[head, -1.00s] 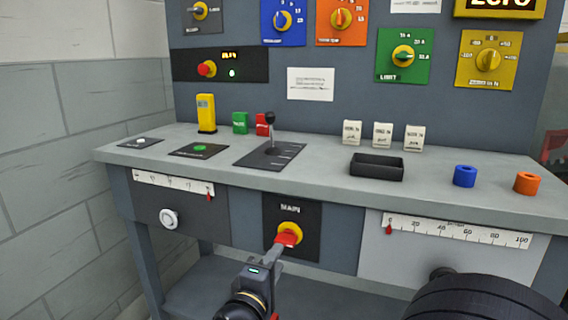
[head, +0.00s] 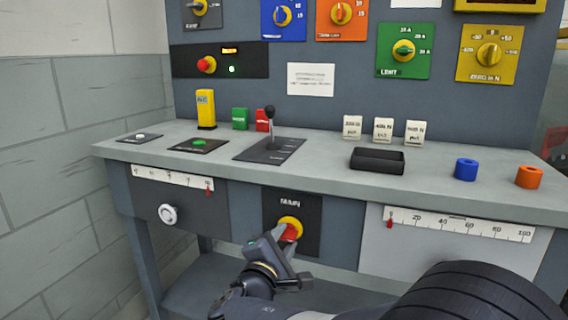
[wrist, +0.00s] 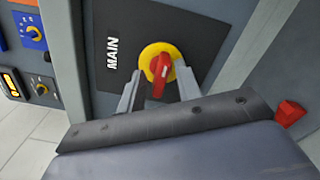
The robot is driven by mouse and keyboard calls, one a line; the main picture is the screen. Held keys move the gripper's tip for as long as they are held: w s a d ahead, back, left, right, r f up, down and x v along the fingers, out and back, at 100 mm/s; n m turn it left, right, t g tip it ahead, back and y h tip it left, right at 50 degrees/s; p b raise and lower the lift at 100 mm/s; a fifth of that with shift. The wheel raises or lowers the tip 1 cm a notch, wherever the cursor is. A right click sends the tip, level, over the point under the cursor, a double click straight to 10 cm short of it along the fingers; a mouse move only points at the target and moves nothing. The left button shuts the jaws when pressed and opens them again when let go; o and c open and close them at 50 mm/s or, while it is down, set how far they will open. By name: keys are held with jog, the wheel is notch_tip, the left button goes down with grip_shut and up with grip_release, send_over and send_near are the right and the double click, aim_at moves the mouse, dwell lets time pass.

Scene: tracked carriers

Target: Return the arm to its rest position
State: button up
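The red-and-yellow MAIN rotary switch (head: 290,229) sits on a black plate (head: 308,212) on the bench front. My gripper (head: 284,254) is just in front of and below it in the head view, partly covering its lower side. In the wrist view the red handle (wrist: 160,75) shows between and beyond the two spread fingers of my gripper (wrist: 157,82). The fingers are open with nothing held, and a gap shows on each side of the handle. How far the fingertips stand from the switch in depth is hard to tell.
The bench top (head: 325,160) overhangs above my gripper. It bears a black lever (head: 270,125), a black tray (head: 377,160), a blue ring (head: 466,170) and an orange ring (head: 529,177). A white knob (head: 168,215) juts from the front at left. Floor space lies left of the bench.

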jog(key=shift+r+n, duration=0.1)
jog(key=shift+n, duration=1.4)
